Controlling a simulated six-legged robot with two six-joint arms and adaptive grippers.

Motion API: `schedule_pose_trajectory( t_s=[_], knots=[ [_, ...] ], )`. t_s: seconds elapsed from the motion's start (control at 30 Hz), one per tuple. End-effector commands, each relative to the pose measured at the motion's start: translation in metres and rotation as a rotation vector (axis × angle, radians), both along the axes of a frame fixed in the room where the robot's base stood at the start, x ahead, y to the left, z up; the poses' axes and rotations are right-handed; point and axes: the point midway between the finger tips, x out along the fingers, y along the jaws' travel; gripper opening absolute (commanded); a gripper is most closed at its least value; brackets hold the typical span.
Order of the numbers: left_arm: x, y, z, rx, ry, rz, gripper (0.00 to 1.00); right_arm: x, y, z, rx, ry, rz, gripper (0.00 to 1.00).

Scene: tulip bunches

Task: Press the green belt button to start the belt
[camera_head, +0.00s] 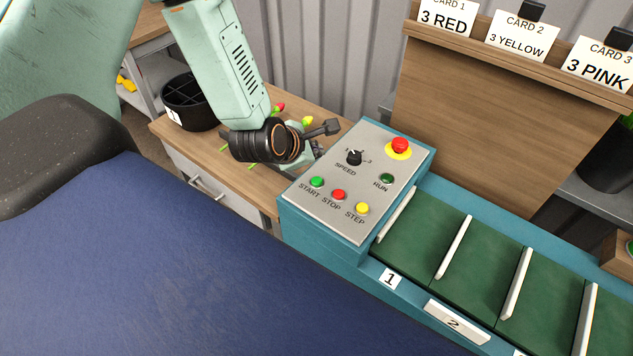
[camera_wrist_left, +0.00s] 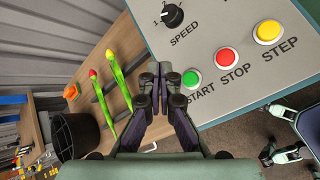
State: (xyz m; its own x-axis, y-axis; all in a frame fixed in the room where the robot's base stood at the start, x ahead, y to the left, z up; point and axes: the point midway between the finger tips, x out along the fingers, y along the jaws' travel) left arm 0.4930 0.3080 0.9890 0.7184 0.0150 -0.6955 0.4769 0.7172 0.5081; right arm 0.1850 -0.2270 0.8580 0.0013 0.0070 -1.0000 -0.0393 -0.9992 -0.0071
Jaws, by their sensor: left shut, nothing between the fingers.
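The green START button (camera_head: 317,182) is at the left of the lower row on the grey control panel (camera_head: 330,212). In the left wrist view the green button (camera_wrist_left: 191,79) lies just right of my left fingertips. My left gripper (camera_head: 333,127) is shut and empty, near the panel's back left edge and apart from the button in the head view. Its fingers (camera_wrist_left: 156,78) point toward the panel in the wrist view. My right gripper is not in view.
Beside START are a red STOP button (camera_head: 339,194) and a yellow STEP button (camera_head: 362,208). A red emergency knob (camera_head: 399,146) and a speed dial (camera_head: 354,157) sit farther back. Tulips lie on the wooden table (camera_head: 262,187) near a black pot (camera_head: 190,103). The green belt (camera_head: 493,268) extends right.

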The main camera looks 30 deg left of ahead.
Motion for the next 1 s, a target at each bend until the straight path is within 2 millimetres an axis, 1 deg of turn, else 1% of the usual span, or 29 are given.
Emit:
schedule_pose_trajectory(
  t_s=[0.03, 0.2, 0.3, 0.5, 0.67, 1.0],
  knots=[
    [0.000, 0.000, -0.012, 0.001, 0.001, -0.001, 0.00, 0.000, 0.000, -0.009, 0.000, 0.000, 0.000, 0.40],
    [-0.001, 0.000, -0.034, 0.001, 0.002, -0.002, 0.00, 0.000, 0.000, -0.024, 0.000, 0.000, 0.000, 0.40],
    [0.000, 0.000, -0.046, 0.001, 0.001, -0.001, 0.00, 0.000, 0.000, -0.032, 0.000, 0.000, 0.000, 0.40],
    [0.000, 0.000, -0.063, -0.001, 0.001, -0.001, 0.00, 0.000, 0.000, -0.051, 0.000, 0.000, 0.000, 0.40],
    [0.000, 0.000, -0.067, -0.001, 0.001, -0.001, 0.00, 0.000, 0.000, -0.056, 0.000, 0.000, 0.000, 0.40],
    [0.000, 0.000, -0.066, -0.001, 0.001, -0.001, 0.00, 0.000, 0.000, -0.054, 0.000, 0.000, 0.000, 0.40]
  ],
)
